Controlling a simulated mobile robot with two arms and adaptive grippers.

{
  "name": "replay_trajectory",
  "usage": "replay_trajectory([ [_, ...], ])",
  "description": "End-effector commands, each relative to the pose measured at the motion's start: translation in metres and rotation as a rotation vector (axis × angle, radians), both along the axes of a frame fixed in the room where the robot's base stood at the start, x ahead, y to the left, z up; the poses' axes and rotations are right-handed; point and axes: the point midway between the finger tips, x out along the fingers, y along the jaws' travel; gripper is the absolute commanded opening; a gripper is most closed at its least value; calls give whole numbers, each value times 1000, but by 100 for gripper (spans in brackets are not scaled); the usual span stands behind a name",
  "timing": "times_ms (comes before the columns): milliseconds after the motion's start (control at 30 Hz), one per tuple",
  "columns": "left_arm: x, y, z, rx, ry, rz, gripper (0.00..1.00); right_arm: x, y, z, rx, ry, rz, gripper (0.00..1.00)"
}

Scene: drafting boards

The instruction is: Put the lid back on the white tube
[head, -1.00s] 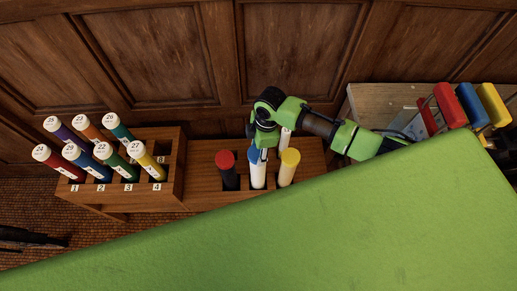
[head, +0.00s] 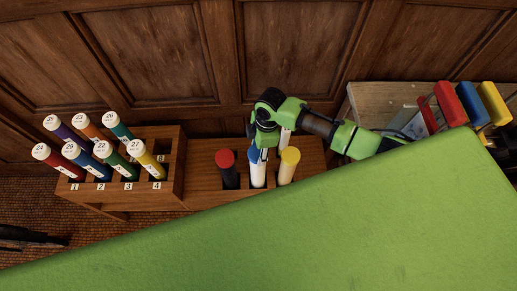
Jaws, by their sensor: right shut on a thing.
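The white tube (head: 258,177) stands upright in the low wooden rack, between a dark tube with a red lid (head: 225,159) and a cream tube with a yellow lid (head: 290,156). A blue lid (head: 254,156) shows at the top of the white tube. My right gripper (head: 262,149) reaches down from above and is shut on the blue lid, hiding part of it. I cannot tell whether the lid is fully seated. A dark shape at the left edge looks like my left gripper (head: 36,236); its jaws are not clear.
A wooden rack (head: 168,190) at left holds several numbered tubes with white tops. Another pale tube (head: 285,137) stands behind my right gripper. A wooden box (head: 372,99) with red, blue and yellow handled things is at right. A green surface (head: 330,230) fills the foreground.

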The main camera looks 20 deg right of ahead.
Motion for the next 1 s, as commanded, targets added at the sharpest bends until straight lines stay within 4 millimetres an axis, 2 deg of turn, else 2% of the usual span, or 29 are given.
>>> replay_trajectory([
  [1000,0,0,7,0,0,0,44,0,-1,0,-1,1,1,36],
])
